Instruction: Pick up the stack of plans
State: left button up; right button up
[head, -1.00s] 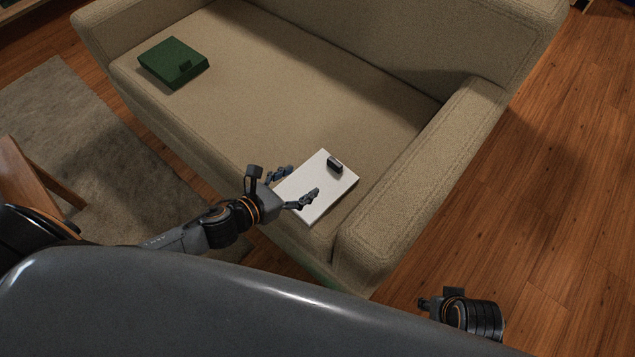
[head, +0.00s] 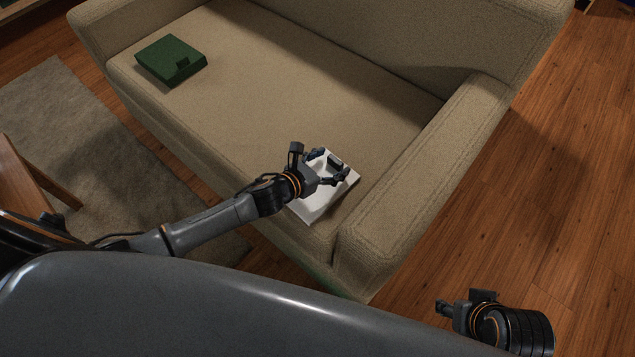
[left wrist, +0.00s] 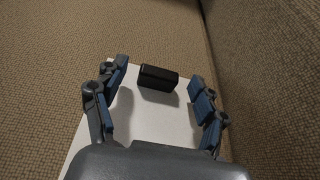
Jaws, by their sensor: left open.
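A white stack of plans (head: 318,206) lies on the sofa seat near its right arm, with a small black block (head: 335,161) on top. In the left wrist view the white stack (left wrist: 152,125) lies below my fingers, and the black block (left wrist: 158,77) sits ahead, between the two fingers. My left gripper (head: 329,167) is open over the stack, its fingertips on either side of the block and apart from it. My arm hides part of the stack in the head view. My right gripper (head: 452,309) is at the lower right, away from the sofa; its fingers are too small to read.
The beige sofa (head: 260,95) has a raised right arm (head: 425,180) close beside the stack. A green box (head: 170,60) lies at the far left of the seat. The seat middle is clear. A wooden table (head: 30,180) stands on the rug at left.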

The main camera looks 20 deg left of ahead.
pick_arm(q)
jog(key=shift+w+d+f, duration=0.1)
jog(key=shift+w+f, duration=0.05)
jog(key=shift+w, duration=0.05)
jog(key=c, duration=1.3)
